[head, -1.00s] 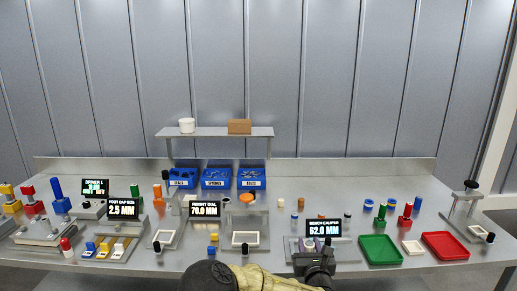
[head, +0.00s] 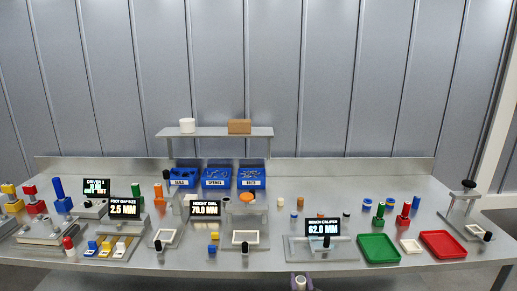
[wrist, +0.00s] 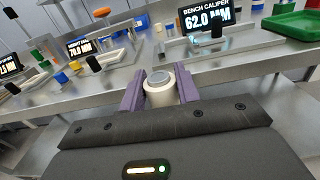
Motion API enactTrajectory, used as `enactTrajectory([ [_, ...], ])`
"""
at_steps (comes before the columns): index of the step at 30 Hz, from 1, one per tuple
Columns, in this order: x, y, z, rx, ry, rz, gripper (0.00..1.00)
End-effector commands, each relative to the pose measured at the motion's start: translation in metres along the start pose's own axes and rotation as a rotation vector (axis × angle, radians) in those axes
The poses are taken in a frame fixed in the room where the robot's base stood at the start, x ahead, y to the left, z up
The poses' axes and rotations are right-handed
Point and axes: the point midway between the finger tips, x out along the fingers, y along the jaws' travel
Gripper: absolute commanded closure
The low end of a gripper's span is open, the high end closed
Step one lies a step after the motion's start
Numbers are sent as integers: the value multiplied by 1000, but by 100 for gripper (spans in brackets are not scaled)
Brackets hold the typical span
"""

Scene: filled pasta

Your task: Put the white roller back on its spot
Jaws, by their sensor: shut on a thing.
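The white roller (wrist: 159,92), with a grey round top, is held upright between the purple fingers of my gripper (wrist: 160,97) in the wrist view. In the head view, the roller (head: 300,282) and the gripper (head: 301,283) show at the bottom edge, in front of the table's front edge. The bench caliper (head: 294,250), with its display reading 62.0 MM, stands just behind them on the table. Several small coloured cylinders stand behind the caliper. I cannot tell which place is the roller's own spot.
A green tray (head: 379,262) and a red tray (head: 462,244) lie right of the caliper. A height dial display (head: 205,208) and white square frame (head: 246,237) stand to its left. Blue bins (head: 217,178) sit at the back under a shelf (head: 215,132).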

Motion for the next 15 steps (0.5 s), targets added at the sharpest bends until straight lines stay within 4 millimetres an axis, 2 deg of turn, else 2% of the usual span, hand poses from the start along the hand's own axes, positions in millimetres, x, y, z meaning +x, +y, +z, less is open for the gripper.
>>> enactTrajectory([
  [1, -8, -1, -16, -6, 7, 0, 98],
  [3, -18, -3, -33, -7, 6, -1, 98],
  [9, -51, -14, -77, -17, 3, -8, 98],
  [15, -71, -22, -97, -26, -4, -11, 98],
])
